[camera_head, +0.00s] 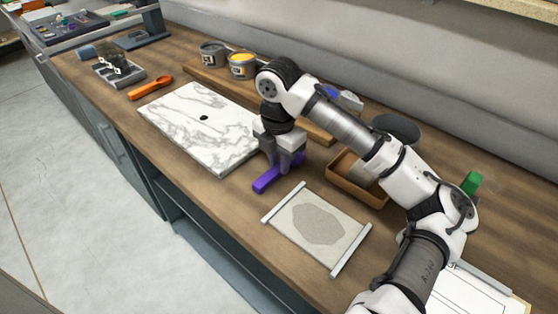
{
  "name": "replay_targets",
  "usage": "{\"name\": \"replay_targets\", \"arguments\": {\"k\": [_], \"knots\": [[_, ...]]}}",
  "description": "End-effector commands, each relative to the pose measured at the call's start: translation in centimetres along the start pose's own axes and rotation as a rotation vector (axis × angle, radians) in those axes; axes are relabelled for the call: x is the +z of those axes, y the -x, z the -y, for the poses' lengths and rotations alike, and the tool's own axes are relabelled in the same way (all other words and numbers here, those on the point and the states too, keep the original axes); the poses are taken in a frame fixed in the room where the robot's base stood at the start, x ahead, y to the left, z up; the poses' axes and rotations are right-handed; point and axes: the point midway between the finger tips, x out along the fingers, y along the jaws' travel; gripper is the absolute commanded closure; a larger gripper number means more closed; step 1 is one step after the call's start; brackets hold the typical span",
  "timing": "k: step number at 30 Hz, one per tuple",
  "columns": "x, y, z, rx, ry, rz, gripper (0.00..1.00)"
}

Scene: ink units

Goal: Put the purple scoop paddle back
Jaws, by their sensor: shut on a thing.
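The purple scoop paddle (266,181) is in the middle of the head view, just right of the marble slab's near right corner. My gripper (281,158) points down and is shut on it. Part of the paddle shows on each side of the fingers, and its middle is hidden by them. The paddle is low over the wooden bench; I cannot tell whether it touches the wood.
A marble slab (205,128) with a small black spot lies left. An orange paddle (151,88) lies beyond it. Two ink cans (242,70) stand on a wooden board (205,76) behind. A framed grey sheet (316,226) lies in front, and a brown tray (346,185) is right.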

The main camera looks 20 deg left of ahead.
Motion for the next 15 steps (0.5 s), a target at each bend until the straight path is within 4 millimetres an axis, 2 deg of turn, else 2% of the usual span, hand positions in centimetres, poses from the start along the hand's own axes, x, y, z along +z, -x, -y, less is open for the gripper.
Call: {"name": "replay_targets", "arguments": {"k": [3, 7, 8, 12, 15], "knots": [[-0.03, -0.79, 0.01, 0.001, 0.0, -0.001, 1.0], [-0.04, -0.82, 0.01, 0.0, 0.001, -0.001, 1.0], [-0.05, -0.84, 0.01, -0.001, 0.001, -0.001, 0.77], [-0.05, -0.81, 0.0, 0.0, 0.001, -0.001, 0.58], [-0.04, -0.78, 0.0, 0.0, 0.001, -0.001, 0.57]]}}
